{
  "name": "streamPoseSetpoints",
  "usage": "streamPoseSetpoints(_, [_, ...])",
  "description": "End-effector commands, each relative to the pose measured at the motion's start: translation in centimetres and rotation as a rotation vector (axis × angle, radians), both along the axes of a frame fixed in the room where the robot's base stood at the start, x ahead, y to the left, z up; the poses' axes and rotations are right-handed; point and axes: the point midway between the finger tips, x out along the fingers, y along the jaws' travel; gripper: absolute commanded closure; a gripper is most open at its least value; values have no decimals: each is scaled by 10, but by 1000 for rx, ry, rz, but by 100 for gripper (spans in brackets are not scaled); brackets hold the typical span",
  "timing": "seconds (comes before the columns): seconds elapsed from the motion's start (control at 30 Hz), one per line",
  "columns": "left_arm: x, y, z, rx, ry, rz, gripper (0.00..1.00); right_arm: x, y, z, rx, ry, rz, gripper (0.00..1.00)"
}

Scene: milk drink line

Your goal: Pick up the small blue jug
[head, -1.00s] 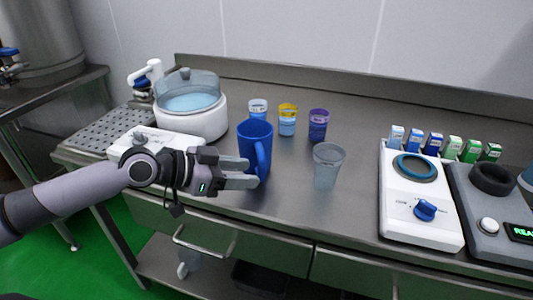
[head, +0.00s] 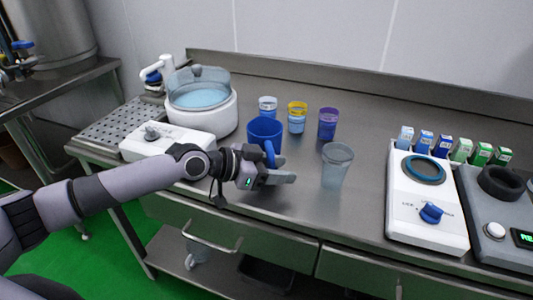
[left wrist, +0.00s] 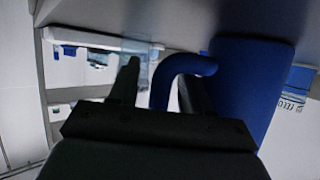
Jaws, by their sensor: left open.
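The small blue jug (head: 264,131) stands upright on the steel counter, its handle towards the front right. My left gripper (head: 283,178) is open, low in front of the jug at its handle side, and hides the jug's lower part in the head view. In the left wrist view the jug body (left wrist: 252,85) fills the right side. Its curved handle (left wrist: 178,66) comes down between the two open fingers (left wrist: 160,90), the right finger lying between handle and body. I cannot tell whether the fingers touch it. My right gripper is not in view.
A clear cup (head: 336,168) stands close right of my left gripper. Several printed cups, one yellow-rimmed (head: 297,118), stand behind. A white basin (head: 203,112) is at the left; a white dial device (head: 427,205) and small cartons (head: 443,146) are at the right. The counter's front edge is near.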

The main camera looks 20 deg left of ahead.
Motion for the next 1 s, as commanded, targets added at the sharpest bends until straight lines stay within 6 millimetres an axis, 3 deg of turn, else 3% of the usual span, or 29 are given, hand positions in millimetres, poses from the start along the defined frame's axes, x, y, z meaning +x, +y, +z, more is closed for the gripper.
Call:
streamPoseSetpoints(0.07, [0, 0, 0, 0, 0, 0, 52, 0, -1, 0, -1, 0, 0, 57])
streamPoseSetpoints(0.1, [0, 0, 0, 0, 0, 0, 58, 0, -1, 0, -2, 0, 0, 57])
streamPoseSetpoints(0.23, [0, 0, 0, 0, 0, 0, 100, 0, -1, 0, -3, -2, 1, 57])
streamPoseSetpoints(0.67, [0, 0, 3, -2, -6, 0, 100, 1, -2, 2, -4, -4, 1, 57])
streamPoseSetpoints(1.0, [1, 0, 22, -2, -9, 0, 100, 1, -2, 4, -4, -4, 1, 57])
